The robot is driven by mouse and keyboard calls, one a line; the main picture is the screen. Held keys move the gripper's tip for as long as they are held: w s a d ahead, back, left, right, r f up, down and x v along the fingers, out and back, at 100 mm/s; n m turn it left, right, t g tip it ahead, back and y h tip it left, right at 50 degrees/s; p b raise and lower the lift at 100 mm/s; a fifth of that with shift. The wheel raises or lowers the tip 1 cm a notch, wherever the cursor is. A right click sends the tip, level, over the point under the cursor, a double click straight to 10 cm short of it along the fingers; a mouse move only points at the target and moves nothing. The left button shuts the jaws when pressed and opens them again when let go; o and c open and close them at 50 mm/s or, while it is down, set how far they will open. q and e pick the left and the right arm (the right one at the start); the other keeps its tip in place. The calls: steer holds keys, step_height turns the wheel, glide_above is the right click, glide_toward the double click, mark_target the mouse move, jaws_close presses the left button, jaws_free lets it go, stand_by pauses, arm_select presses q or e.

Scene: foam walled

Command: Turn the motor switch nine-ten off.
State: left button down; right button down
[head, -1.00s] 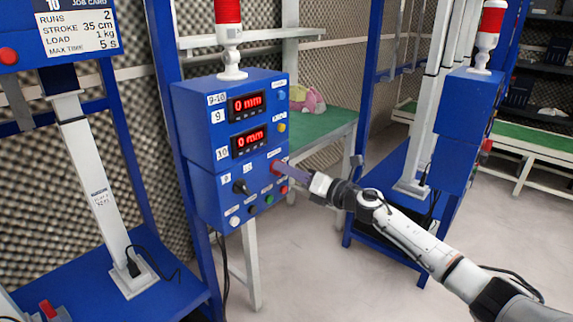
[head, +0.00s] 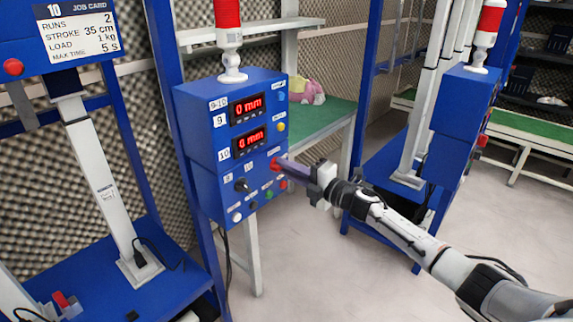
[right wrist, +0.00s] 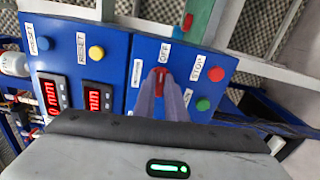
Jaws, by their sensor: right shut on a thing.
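The blue control box marked 9-10 (head: 205,180) stands at the centre of the head view, with two red displays reading 0 mm. My left gripper is not in view.
A green button (right wrist: 203,104) and a STOP label (right wrist: 215,74) are close to the fingers. A black selector knob (head: 242,185) is on the front panel. A red-and-white beacon (head: 230,40) tops the box. A second blue box (head: 462,105) stands at right.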

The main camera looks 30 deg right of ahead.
steer(key=shift+m, duration=0.5)
steer(key=c, duration=1.8)
jaws_free()
steer(key=v, duration=1)
steer(key=shift+s, duration=0.15)
